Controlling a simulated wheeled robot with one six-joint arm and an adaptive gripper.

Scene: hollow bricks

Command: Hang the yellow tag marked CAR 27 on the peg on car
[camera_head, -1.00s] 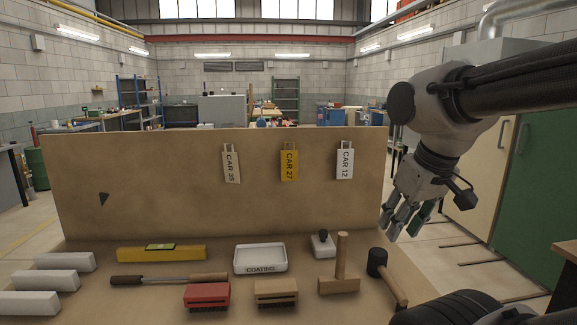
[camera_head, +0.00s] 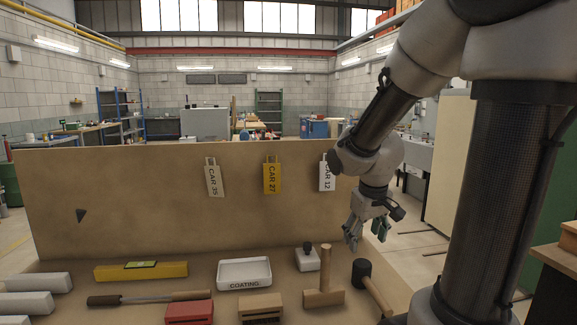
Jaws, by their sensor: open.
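The yellow tag marked CAR 27 (camera_head: 272,178) hangs on the upright tan board, between a pale tag marked CAR 35 (camera_head: 214,180) on its left and a white tag marked CAR 12 (camera_head: 326,177) on its right. My gripper (camera_head: 367,240) is open and empty, pointing down near the board's right end, to the right of and below the yellow tag. My arm partly covers the CAR 12 tag. I see no car, and no peg on one, in this view.
The board (camera_head: 130,200) stands along the back of the bench.

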